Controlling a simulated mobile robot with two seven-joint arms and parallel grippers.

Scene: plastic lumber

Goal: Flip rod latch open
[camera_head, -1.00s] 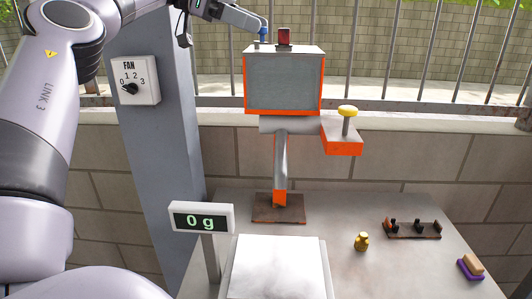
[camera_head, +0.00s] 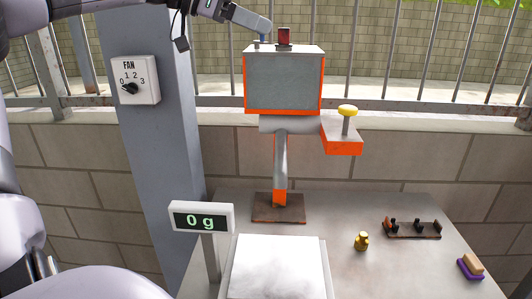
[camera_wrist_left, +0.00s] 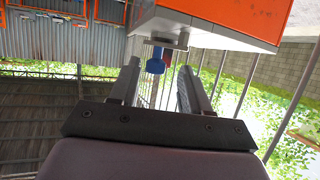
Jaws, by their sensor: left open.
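A grey box with orange edges (camera_head: 285,82) stands on a post at the back of the table. A small blue-tipped part (camera_head: 262,39), which looks like the rod latch, is at the left of the box's top. It also shows as a blue knob (camera_wrist_left: 155,62) under the box's orange edge (camera_wrist_left: 235,20) in the left wrist view. My left gripper (camera_head: 265,29) is at this latch, partly hiding it. In the wrist view, its two fingers (camera_wrist_left: 158,75) are open, with the blue knob between their tips; contact cannot be told. My right gripper is not in view.
A red switch-like part (camera_head: 284,36) stands on the box top, right of my gripper. A yellow knob (camera_head: 347,110) is on an orange-edged arm to the right. A scale display (camera_head: 202,217), brass weight (camera_head: 361,241) and small rack (camera_head: 412,230) are below. A metal fence stands behind.

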